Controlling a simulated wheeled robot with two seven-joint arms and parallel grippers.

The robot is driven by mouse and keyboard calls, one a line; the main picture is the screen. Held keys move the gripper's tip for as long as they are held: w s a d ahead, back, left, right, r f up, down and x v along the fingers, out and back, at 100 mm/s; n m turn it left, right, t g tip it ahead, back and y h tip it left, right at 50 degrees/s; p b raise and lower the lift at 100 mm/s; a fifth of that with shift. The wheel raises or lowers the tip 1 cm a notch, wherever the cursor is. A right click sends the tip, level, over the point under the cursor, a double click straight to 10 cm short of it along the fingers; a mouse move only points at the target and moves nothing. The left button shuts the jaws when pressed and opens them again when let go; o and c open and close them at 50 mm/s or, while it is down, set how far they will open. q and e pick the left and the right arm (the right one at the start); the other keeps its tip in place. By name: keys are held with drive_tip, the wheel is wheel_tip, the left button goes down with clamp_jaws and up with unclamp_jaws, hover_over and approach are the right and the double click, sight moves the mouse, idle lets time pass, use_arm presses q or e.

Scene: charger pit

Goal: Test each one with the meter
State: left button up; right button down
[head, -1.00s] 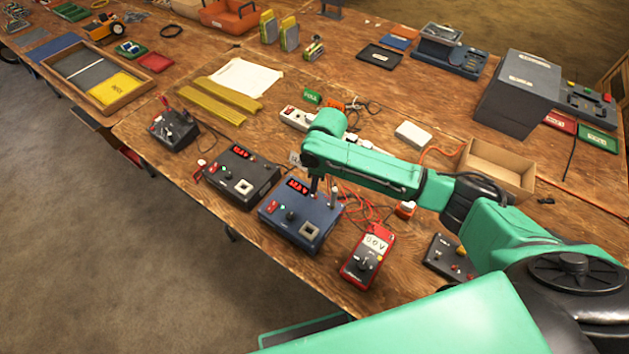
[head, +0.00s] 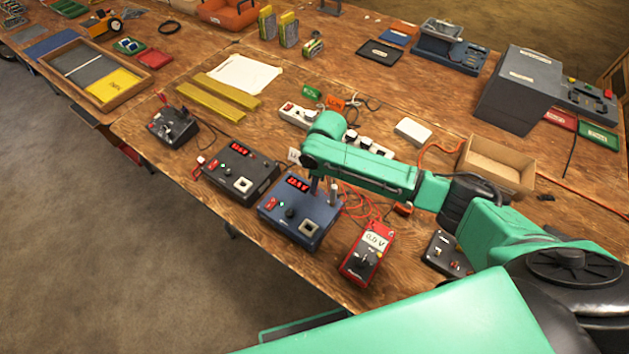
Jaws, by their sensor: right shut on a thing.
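A red handheld meter (head: 367,254) with a pale display and a dark dial lies near the front edge of the table. Red leads (head: 362,202) run behind it toward my right gripper. A blue box (head: 290,228) with a lit red display is left of the meter, and a black box (head: 237,180) with a similar display is left of that. My right gripper (head: 316,184) is low over the back of the blue box, shut on a small slim dark thing, mostly hidden; I cannot tell whether it touches the box. My left gripper is not in view.
A dark box with posts (head: 173,127) is at the left edge. A white power strip (head: 297,115) lies behind my right arm. An open cardboard box (head: 499,165) and a small black box (head: 445,252) are right. Yellow bars (head: 222,96) lie behind.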

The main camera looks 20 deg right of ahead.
idle(0.4)
drive_tip(key=shift+p, duration=0.35)
idle(0.3)
drive_tip(key=shift+p, duration=0.4)
drive_tip(key=shift+f, duration=0.7)
drive_tip(key=shift+r, duration=0.1)
idle(0.8)
drive_tip(key=shift+f, duration=0.35)
idle(0.5)
